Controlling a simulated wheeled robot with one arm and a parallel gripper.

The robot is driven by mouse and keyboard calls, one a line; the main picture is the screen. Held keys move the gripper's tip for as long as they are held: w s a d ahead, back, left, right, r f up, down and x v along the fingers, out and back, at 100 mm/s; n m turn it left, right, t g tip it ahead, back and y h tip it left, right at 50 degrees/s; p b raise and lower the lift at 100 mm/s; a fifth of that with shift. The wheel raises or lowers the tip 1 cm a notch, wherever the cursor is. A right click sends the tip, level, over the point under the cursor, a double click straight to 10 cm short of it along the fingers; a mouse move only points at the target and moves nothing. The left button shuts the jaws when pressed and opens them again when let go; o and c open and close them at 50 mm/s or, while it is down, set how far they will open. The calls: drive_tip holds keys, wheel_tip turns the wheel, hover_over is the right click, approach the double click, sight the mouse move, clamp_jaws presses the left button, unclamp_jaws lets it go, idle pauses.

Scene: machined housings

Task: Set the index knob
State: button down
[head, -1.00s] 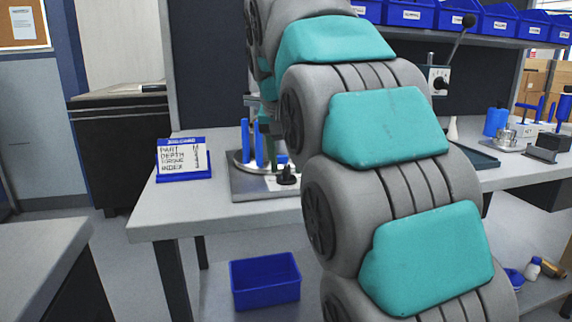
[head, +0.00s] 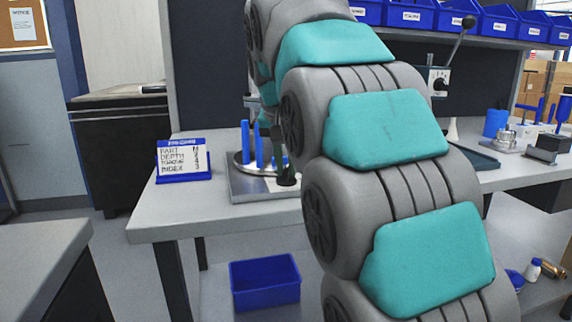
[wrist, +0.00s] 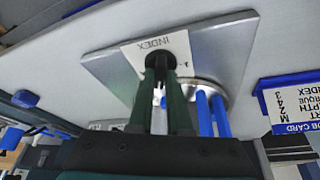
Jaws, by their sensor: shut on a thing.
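The black index knob (wrist: 158,62) sits on a white plate marked INDEX (wrist: 181,42), on a grey metal fixture base (wrist: 222,45). In the wrist view my gripper (wrist: 159,82) has its dark green fingers shut on the knob. In the head view the knob (head: 287,179) shows at the fingers' lower end, partly covered by them. The job card (head: 183,160) stands left of the fixture and lists part, depth, torque and index. In the wrist view the job card (wrist: 292,104) appears upside down, and its index line reads 3.
Blue posts (head: 246,142) rise from a round metal disc beside the knob, close to my gripper. My arm hides much of the bench (head: 150,222). A blue bin (head: 265,282) lies under the bench. Blue labelled bins (head: 410,14) line the shelf behind.

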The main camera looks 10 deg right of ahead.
drive_tip(key=shift+n, duration=0.3)
drive_tip(key=n+y+p, duration=0.1)
drive_tip(key=n+y, duration=0.1)
drive_tip(key=n, duration=0.2)
drive_tip(key=shift+d, duration=0.1)
drive_tip(key=shift+d+n+y+p, duration=0.1)
drive_tip(key=shift+n+y+p, duration=0.6)
drive_tip(key=shift+n, duration=1.4)
drive_tip(key=c, duration=0.9)
unclamp_jaws()
drive_tip(key=shift+o, duration=0.2)
